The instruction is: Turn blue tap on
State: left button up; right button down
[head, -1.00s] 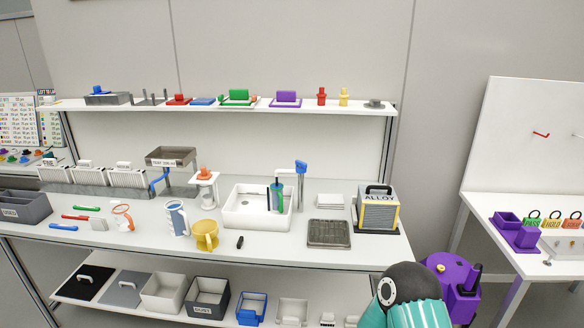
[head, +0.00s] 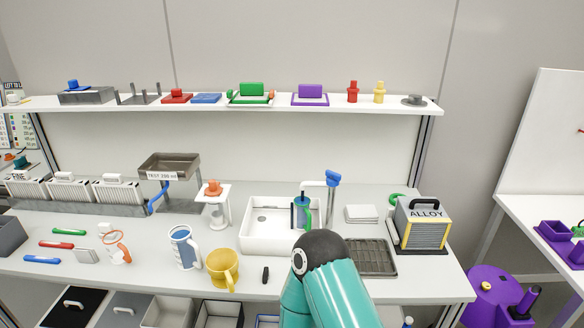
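The tap stands at the back right of the white sink (head: 254,236). Its blue handle (head: 333,178) sits on top of a pale post, and a pale spout (head: 313,184) reaches left over the sink. No water is visible from it. A green and blue upright object (head: 300,212) stands in the sink, under the spout. One of my arms, teal with a dark joint, rises from the bottom edge in front of the sink and hides its front right part.
A dark drain tray (head: 370,258) and an ALLOY box (head: 422,226) stand right of the sink. A yellow mug (head: 222,268) and a blue-and-white mug (head: 184,247) stand left. A shelf (head: 210,106) with parts runs above the counter.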

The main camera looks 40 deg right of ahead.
aim_at(333, 176)
jog(key=z, duration=0.2)
jog(key=i, duration=1)
jog(key=z, duration=0.7)
